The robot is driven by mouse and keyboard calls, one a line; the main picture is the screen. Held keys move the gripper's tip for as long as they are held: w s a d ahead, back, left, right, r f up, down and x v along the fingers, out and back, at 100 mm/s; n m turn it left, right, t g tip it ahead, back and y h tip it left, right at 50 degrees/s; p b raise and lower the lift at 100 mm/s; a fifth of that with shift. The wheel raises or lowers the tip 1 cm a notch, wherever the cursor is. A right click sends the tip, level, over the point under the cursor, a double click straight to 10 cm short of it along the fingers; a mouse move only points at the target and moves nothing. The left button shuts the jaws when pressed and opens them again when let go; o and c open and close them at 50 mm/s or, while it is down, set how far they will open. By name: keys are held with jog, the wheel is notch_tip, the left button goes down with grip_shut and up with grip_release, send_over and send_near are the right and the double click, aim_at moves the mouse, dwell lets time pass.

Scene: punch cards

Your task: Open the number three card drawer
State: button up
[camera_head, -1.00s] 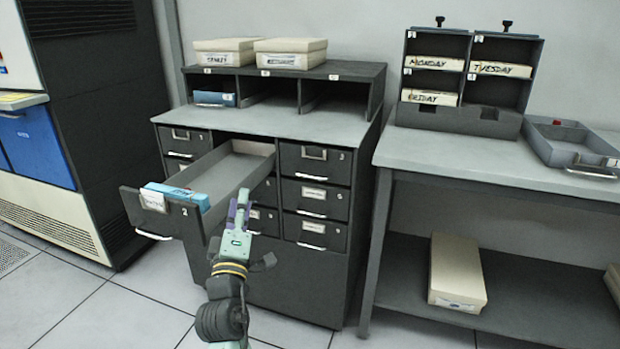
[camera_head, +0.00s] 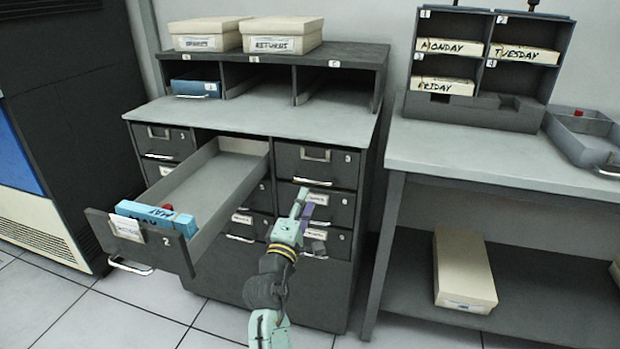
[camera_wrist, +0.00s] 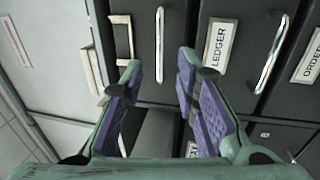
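The number three drawer (camera_head: 335,168) is the top right one in the dark grey cabinet, and it is closed. It has a metal label frame and a silver bar handle (camera_head: 313,182). My gripper (camera_head: 309,199) is just below and in front of that handle. In the wrist view my gripper (camera_wrist: 159,70) is open and empty. The handle (camera_wrist: 160,42) shows upright there, between and beyond the fingertips, with the empty-looking label frame (camera_wrist: 121,38) to its left. I cannot tell whether a fingertip touches the drawer.
The number two drawer (camera_head: 200,246) stands pulled out left of my arm, with a blue box (camera_head: 158,215) at its front. The Ledger drawer (camera_wrist: 225,30) below number three is closed. Cream boxes (camera_head: 282,35) sit on top. A side table (camera_head: 480,160) stands at right.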

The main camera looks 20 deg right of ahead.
aim_at(311, 182)
jog(key=p+x, duration=0.1)
jog(key=x, duration=0.6)
jog(key=shift+w+d+r, duration=0.1)
jog(key=shift+w+d, duration=0.15)
jog(key=shift+w, duration=0.05)
jog(key=shift+c, duration=0.2)
grip_shut()
dwell(0.3)
